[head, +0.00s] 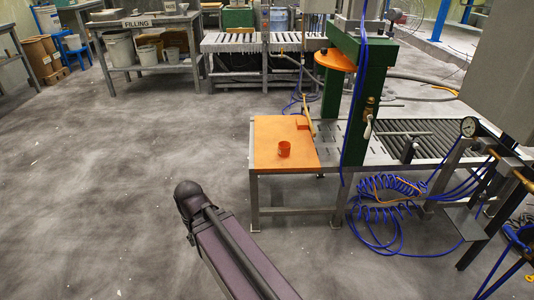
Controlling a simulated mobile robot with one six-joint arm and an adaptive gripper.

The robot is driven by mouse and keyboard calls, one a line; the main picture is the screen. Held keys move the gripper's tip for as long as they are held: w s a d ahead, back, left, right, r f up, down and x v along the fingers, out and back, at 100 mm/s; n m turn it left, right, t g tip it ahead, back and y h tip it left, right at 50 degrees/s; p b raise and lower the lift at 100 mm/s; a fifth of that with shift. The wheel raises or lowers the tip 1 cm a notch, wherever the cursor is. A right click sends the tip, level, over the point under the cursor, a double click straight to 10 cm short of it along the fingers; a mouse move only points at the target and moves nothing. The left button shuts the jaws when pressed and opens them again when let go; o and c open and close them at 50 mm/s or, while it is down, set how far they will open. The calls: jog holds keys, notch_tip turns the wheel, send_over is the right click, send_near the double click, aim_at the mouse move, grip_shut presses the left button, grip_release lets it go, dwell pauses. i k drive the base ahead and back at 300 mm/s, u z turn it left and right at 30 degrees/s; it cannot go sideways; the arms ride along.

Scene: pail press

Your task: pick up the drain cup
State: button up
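A small orange-red cup (284,149), which looks like the drain cup, stands upright on the orange top of a low metal table (265,129). It is near the middle of that top, and nothing touches it from my side. My arm rises from the bottom of the head view to the left of the table, well short of the cup. My gripper cannot be made out on it, so I cannot see its fingers.
A green press frame (364,100) with a round orange plate (336,60) stands right of the cup. A roller conveyor (430,142) runs right. Coiled blue hoses (388,190) hang and lie on the floor. The grey floor (130,160) at left is clear.

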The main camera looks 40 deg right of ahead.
aim_at(284, 150)
jog(key=u, duration=0.85)
jog(key=i, duration=1.8)
jog(key=z, duration=1.7)
